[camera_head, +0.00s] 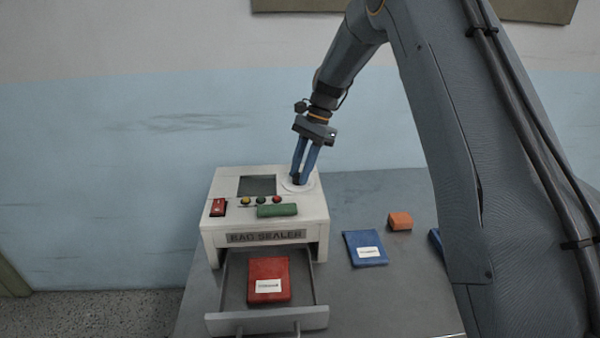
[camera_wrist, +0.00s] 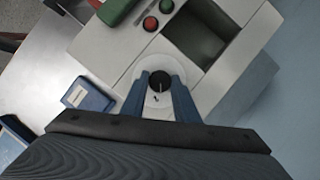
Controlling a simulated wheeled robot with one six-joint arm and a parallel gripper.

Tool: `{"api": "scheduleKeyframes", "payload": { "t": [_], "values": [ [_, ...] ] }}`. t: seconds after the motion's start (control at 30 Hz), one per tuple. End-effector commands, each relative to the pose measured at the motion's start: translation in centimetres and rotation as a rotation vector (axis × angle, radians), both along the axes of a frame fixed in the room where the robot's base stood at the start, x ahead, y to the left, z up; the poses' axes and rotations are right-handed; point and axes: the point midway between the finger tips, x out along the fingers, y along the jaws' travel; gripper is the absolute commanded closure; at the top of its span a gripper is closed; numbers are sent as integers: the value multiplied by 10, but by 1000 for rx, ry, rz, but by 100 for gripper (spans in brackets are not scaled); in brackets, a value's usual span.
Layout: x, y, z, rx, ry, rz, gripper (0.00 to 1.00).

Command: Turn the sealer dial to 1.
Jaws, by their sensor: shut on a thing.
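The bag sealer (camera_head: 226,230) is a white machine with a nameplate on its front, standing on the grey table. Its dial (camera_wrist: 160,82) is a dark round knob with a pale pointer line on a white disc at the machine's top right. My gripper (camera_head: 299,178) comes down from above with its blue fingers on either side of the knob, shut on it. In the wrist view the fingers (camera_wrist: 160,90) flank the knob. The scale marks are too small to read, so I cannot tell the setting. In the head view the fingers mostly hide the knob.
An open drawer (camera_head: 267,323) under the sealer holds a red labelled packet (camera_head: 268,274). A red switch (camera_head: 218,207), small round lights and a green bar (camera_head: 277,210) sit on top. A blue packet (camera_head: 364,252) and an orange block (camera_head: 400,221) lie to the right.

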Motion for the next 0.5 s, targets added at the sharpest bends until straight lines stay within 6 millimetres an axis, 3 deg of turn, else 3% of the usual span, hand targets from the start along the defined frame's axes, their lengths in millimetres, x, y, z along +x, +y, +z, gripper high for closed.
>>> {"api": "scheduleKeyframes", "payload": {
  "t": [0.5],
  "values": [
    [4,3,-1,0,-1,478,95]
  ]
}}
